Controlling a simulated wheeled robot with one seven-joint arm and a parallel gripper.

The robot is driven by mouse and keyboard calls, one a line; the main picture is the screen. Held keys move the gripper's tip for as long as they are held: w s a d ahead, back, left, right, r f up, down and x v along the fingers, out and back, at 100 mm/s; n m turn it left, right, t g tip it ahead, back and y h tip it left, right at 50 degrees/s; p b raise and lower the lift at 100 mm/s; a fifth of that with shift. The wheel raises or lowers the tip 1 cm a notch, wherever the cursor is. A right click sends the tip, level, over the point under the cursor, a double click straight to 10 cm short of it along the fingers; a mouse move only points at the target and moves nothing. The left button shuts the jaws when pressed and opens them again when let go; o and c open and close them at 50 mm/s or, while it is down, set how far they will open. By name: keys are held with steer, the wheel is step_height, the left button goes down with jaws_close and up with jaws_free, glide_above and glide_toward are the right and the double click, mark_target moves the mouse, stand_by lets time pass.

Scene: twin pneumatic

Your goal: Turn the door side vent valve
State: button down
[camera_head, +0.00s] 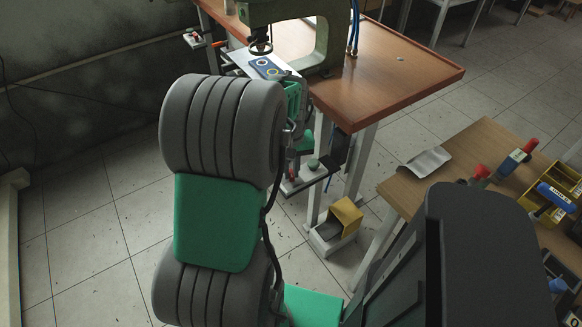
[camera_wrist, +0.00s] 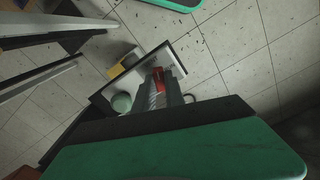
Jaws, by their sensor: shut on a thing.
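In the wrist view, a red valve handle (camera_wrist: 160,78) sits on a pale plate with a dark edge (camera_wrist: 133,70). My gripper (camera_wrist: 158,76) reaches over the plate, with one finger on each side of the red handle, and is shut on it. The fingers and gripper body hide part of the handle and the valve body under it. A round green knob (camera_wrist: 122,102) stands on the same plate, left of the fingers and apart from them. It also shows in the head view (camera_head: 313,163). In the head view, my arm hides most of the gripper.
A press machine (camera_head: 328,40) stands on the brown table (camera_head: 410,75) above the plate. Table legs (camera_head: 359,160) and a yellow box (camera_head: 346,215) are close by on the right. A second table (camera_head: 480,150) holds tools. Open tiled floor lies at left.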

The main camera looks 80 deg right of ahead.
mark_target(291, 173)
steer(key=shift+n+p, duration=0.45)
steer(key=shift+n, duration=1.75)
steer(key=c, duration=1.4)
jaws_free()
step_height(291, 173, up, 8)
steer(key=shift+f, duration=0.1)
